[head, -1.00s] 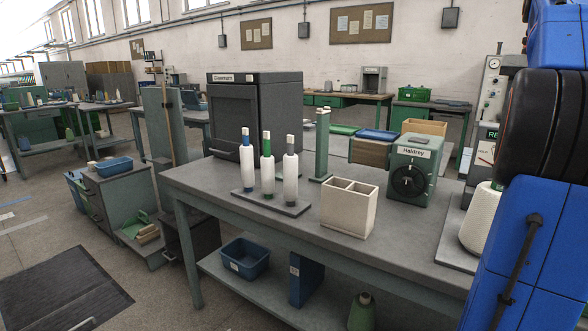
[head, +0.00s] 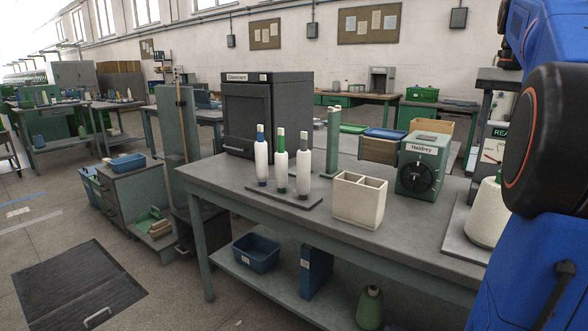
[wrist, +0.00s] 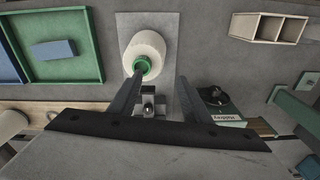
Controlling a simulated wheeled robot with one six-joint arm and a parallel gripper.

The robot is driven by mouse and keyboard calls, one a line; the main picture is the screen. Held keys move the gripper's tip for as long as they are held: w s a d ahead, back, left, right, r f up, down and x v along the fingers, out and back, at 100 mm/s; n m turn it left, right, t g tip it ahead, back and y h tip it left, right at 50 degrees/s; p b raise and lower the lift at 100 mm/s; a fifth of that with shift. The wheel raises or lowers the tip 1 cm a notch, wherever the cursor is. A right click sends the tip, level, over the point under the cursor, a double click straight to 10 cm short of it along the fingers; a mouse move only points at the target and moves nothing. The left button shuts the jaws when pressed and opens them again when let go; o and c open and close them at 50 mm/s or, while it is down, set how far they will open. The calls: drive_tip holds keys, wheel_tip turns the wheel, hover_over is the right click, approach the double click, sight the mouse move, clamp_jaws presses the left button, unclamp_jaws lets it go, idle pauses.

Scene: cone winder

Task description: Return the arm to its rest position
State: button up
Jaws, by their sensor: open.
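My gripper (wrist: 160,98) shows in the wrist view with its two fingers spread apart and nothing between them. Past the fingertips, a white yarn cone (wrist: 146,52) with a green tip stands on a grey plate (wrist: 164,22), apart from the fingers as far as I can tell. In the head view the white cone (head: 485,215) is partly hidden behind my blue and black arm at the right edge. The gripper itself is not in the head view.
The grey workbench (head: 240,195) carries three bobbins (head: 282,168) on a board, a divided cream box (head: 358,200) and the Haldrey tester (head: 422,168). In the wrist view a green tray (wrist: 62,42) holds a blue block.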

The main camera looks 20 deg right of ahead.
drive_tip(key=a+f+n+t, duration=0.1)
drive_tip(key=a+f+n, duration=0.2)
drive_tip(key=a+f, duration=0.5)
drive_tip(key=a+f+n+t, duration=0.1)
drive_tip(key=a+f+n, duration=0.3)
drive_tip(key=a, duration=0.8)
drive_tip(key=s+a+f+n, duration=0.1)
drive_tip(key=s+a+f, duration=0.2)
drive_tip(key=f, duration=0.4)
drive_tip(key=s+a+f+n+t, duration=0.1)
drive_tip(key=s+a+f+n, duration=0.1)
drive_tip(key=s+a+f, duration=0.2)
drive_tip(key=s+a+f+n+t, duration=0.1)
drive_tip(key=s+a+f, duration=0.2)
drive_tip(key=a+f, duration=0.4)
wheel_tip(320, 180, down, 3)
drive_tip(key=shift+s+f+n+y, duration=0.15)
drive_tip(key=shift+s+n+y, duration=0.15)
drive_tip(key=shift+n, duration=0.1)
